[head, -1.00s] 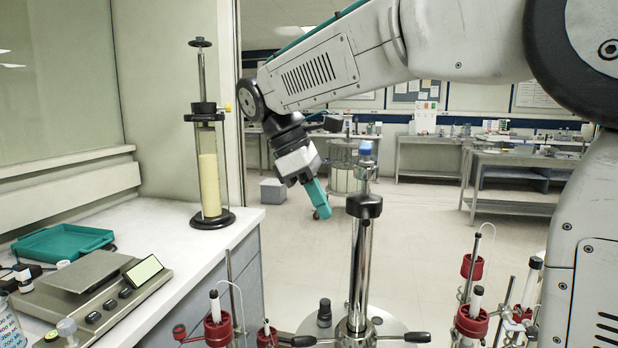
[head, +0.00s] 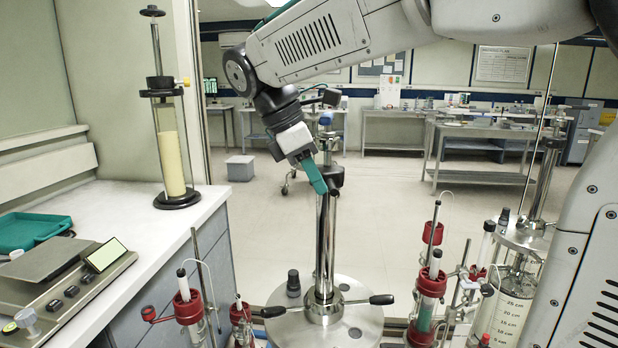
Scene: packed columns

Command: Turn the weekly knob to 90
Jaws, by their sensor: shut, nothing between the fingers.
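I cannot pick out a knob marked weekly, and no 90 mark is readable. A small black knob (head: 293,283) stands on the round steel base (head: 352,325) in the lower middle. A steel column (head: 323,245) rises from that base, with black-ended handles at its foot. My gripper (head: 320,188), with teal fingers, is shut and empty. It points down and overlaps the upper part of the column in the picture. I cannot tell whether it touches the column.
A white bench (head: 130,218) on the left carries a scale (head: 75,282), a teal tray (head: 30,230) and a tall powder-filled column (head: 171,160). Red-collared glass columns (head: 432,282) stand at front right, and another (head: 188,306) at front left. Open floor (head: 390,225) lies behind.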

